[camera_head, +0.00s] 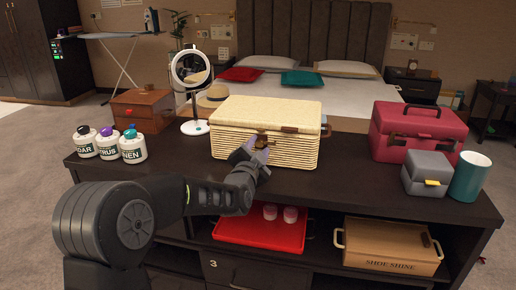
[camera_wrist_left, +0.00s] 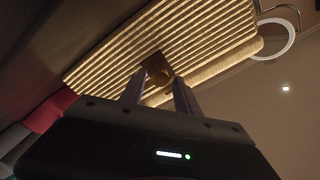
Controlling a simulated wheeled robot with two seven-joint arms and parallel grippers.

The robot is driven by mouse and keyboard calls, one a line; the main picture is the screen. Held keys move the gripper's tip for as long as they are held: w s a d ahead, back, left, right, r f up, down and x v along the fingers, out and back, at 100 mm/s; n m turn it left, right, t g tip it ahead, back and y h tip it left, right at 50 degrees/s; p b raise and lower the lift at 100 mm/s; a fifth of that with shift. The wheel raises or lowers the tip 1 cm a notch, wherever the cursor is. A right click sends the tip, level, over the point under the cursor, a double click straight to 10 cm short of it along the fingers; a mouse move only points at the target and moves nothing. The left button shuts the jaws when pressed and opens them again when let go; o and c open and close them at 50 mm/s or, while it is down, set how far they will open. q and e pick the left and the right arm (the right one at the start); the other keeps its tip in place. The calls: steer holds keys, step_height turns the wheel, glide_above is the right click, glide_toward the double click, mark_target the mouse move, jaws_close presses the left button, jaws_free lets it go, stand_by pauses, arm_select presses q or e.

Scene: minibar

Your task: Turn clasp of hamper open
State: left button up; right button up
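The hamper (camera_head: 230,137) is a cream woven box with a closed lid, standing on the dark counter. The left gripper (camera_wrist_left: 157,92) is open, with a clear gap between the fingers. Whether a finger touches the clasp cannot be told. My right gripper is not in view.
On the counter (camera_head: 350,178) stand several white jars (camera_head: 132,147), a wooden box (camera_head: 142,110), a round mirror (camera_head: 191,70), a red case (camera_head: 415,132), a grey box (camera_head: 428,173) and a teal cup (camera_head: 469,177). A red tray (camera_head: 262,232) and shoe shine box (camera_head: 390,245) sit below.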

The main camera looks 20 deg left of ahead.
arm_select(q)
steer(key=shift+o, duration=0.5)
steer(key=shift+s, duration=0.25)
steer(key=s, duration=0.5)
steer(key=s+d, duration=0.1)
steer(key=s, duration=0.1)
steer(key=shift+s+p, duration=0.15)
steer(key=shift+p, duration=0.15)
